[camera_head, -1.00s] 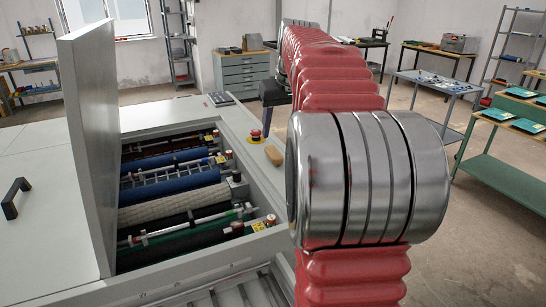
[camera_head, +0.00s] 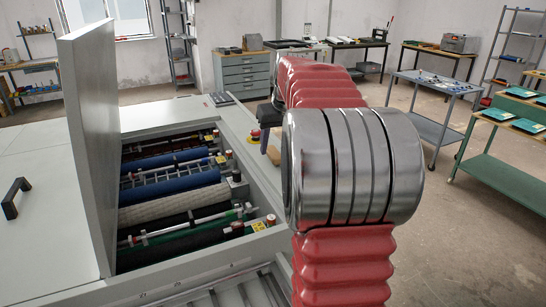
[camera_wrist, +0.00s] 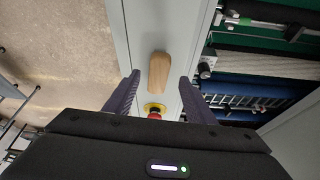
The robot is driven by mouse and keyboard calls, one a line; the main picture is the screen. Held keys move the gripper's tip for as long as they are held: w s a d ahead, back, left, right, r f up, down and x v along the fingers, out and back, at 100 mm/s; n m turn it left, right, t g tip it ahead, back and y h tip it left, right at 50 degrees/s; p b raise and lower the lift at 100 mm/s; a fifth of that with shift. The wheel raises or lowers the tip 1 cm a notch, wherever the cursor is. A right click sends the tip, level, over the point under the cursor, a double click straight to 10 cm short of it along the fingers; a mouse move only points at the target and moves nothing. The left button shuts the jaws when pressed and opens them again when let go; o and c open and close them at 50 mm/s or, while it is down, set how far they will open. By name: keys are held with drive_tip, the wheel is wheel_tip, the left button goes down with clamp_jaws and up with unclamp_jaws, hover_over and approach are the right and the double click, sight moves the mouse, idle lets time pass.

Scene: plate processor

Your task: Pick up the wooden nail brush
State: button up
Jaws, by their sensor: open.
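The wooden nail brush (camera_wrist: 158,74) is a light tan, rounded oblong block. It lies on the pale grey rim of the plate processor (camera_wrist: 146,25), beside the open roller bay. My gripper (camera_wrist: 159,77) is open and empty in the wrist view, with the brush showing between its two dark fingertips. I cannot tell how high the fingers are above the rim. In the head view my gripper (camera_head: 268,132) is a dark shape over the rim, partly behind my arm. It hides most of the brush there.
A red emergency button on a yellow base (camera_wrist: 154,110) sits on the rim close to the brush, between the fingers in the wrist view. The open bay holds several rollers (camera_head: 170,187). A raised lid (camera_head: 88,150) stands at its left.

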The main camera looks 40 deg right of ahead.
sight(275, 153)
drive_tip(key=shift+x, duration=1.95)
drive_tip(key=shift+d, duration=0.1)
drive_tip(key=shift+c, duration=0.4)
drive_tip(key=c, duration=1.1)
